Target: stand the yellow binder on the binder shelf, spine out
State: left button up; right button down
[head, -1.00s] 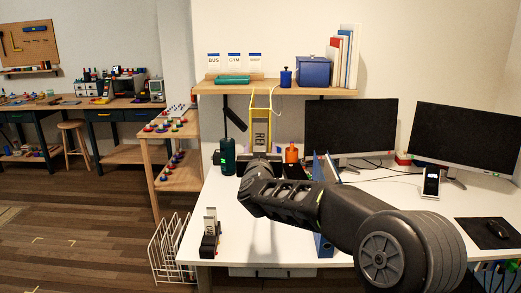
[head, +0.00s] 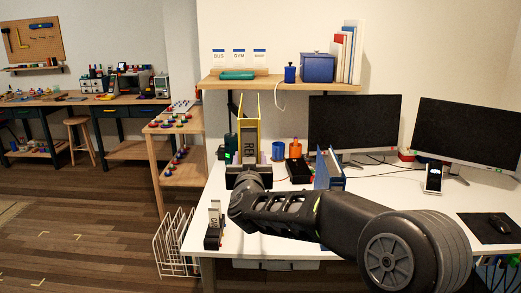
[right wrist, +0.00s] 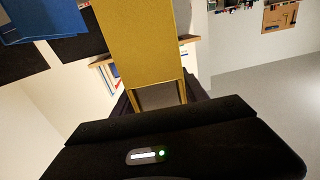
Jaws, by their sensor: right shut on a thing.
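The yellow binder (head: 258,128) is held upright above the desk in the head view, its dark labelled face toward the camera. My right gripper (head: 249,173) is shut on its lower part. In the right wrist view the binder (right wrist: 140,42) rises from the gripper, whose fingertips are mostly hidden. The wall shelf (head: 225,84) is behind and above; several upright books or binders (head: 345,55) stand at its right end. I cannot tell if this is the binder shelf. My left gripper is not in view.
A blue binder (head: 322,172) stands on the white desk (head: 205,190), near an orange cup (head: 295,149) and black tray. A blue box (head: 317,68) and blue canister sit on the wall shelf. Two monitors (head: 352,124) stand right. A white wire rack (head: 176,245) is on the floor.

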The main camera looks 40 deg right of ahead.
jog(key=s+a+f+n+t+y+b, duration=0.1)
jog(key=a+f+n+y+b, duration=0.1)
jog(key=a+f, duration=0.6)
jog(key=s+a+f+n+t+y+b, duration=0.1)
jog(key=a+f+y+b, duration=0.3)
jog(key=a+f, duration=0.4)
jog(key=s+a+f+n+t+y+b, duration=0.1)
jog(key=a+f, duration=0.7)
jog(key=f, duration=0.9)
jog(key=n+y+b, duration=0.1)
jog(key=n+y, duration=0.1)
jog(key=y, duration=0.1)
jog(key=shift+s+f+n+b, duration=0.2)
jog(key=shift+f+n+b, duration=0.2)
